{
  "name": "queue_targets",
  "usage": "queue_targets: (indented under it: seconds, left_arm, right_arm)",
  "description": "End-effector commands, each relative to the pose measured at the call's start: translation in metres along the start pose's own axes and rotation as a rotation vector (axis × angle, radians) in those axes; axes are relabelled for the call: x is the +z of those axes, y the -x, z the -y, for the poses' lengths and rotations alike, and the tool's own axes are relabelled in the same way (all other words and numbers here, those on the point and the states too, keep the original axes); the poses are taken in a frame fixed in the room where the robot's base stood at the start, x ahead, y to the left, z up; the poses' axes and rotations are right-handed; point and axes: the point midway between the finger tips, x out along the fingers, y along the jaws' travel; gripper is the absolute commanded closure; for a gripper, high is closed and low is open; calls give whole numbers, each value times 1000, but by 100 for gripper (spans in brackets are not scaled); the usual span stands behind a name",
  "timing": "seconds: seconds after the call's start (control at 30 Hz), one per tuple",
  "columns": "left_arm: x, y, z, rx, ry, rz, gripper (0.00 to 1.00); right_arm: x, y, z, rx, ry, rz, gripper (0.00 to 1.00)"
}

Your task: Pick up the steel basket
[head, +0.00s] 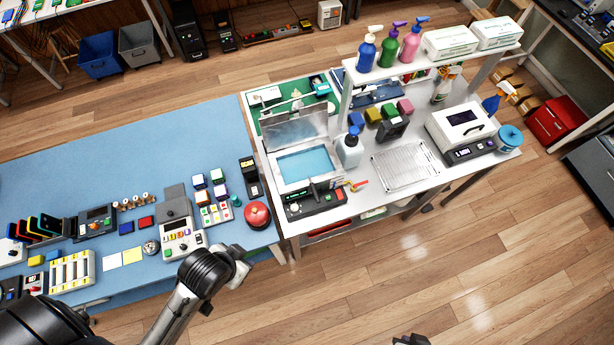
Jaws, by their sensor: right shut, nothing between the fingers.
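A shiny steel wire-mesh piece (405,165), which looks like the steel basket, lies on the right part of the white workbench. From above I cannot tell how deep it is. My right gripper (411,340) shows only as a small dark tip at the bottom edge. It is shut and empty, over the floor in front of the bench and well apart from the mesh. My left arm reaches in from the lower left over the front edge of the blue table. No fingers of the left gripper show.
Left of the mesh stand a bath with blue liquid (305,164) and a raised lid, and a pump bottle (350,149). A white machine (462,130) stands on its right. A raised shelf (424,58) with bottles spans behind. The floor in front is clear.

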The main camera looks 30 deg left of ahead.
Motion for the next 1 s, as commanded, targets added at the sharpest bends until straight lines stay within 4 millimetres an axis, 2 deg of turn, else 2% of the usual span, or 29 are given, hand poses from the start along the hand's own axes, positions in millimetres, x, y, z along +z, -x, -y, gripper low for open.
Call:
queue_targets:
  seconds: [0.3,0.8,1.0]
  left_arm:
    - [0,0,0,0,0,0,53]
    - [0,0,0,0,0,0,53]
    - [0,0,0,0,0,0,53]
  right_arm:
    - [0,0,0,0,0,0,99]
    - [0,0,-3,8,10,1,52]
    - [0,0,-3,7,9,1,52]
